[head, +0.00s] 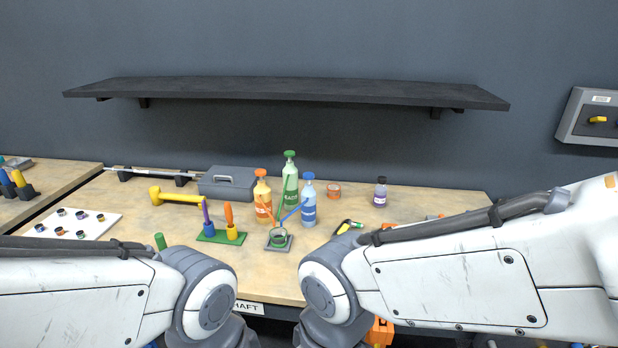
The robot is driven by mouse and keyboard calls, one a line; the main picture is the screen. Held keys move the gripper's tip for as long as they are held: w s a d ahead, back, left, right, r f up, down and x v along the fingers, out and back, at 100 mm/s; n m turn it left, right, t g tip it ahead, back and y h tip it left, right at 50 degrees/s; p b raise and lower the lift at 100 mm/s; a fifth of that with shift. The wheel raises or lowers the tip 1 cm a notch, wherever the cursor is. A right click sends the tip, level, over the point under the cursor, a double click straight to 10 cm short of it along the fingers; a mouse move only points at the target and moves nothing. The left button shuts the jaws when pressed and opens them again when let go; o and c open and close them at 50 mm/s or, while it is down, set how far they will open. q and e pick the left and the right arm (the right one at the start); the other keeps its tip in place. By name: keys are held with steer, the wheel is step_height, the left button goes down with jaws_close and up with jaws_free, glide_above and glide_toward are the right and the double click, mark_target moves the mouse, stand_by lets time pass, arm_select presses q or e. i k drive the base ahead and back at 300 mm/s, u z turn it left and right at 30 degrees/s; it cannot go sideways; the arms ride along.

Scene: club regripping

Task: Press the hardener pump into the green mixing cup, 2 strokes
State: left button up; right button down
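Three pump bottles stand close together on the workbench in the head view: an orange one (263,203), a taller green one (290,190) at the back and a blue one (308,208). Their labels are too small to read surely, so I cannot tell which is the hardener. The green mixing cup (279,242) sits on a dark square base in front of them. Thin coloured tubes run from the bottles down toward the cup. My two arms reach in from the lower left and lower right; both grippers are outside the picture.
A green stand (216,238) with purple and orange handled tools is left of the cup. A yellow mallet (178,197), grey box (228,182) and white board (72,223) lie further left. A purple-labelled bottle (380,193) stands right. A dark shelf (290,88) hangs above.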

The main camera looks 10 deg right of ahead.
mark_target(308, 176)
steer(key=k, duration=0.65)
steer(key=u, duration=0.5)
steer(key=i, duration=1.25)
steer(key=z, duration=0.6)
steer(key=i, duration=0.4)
steer(key=z, duration=0.45)
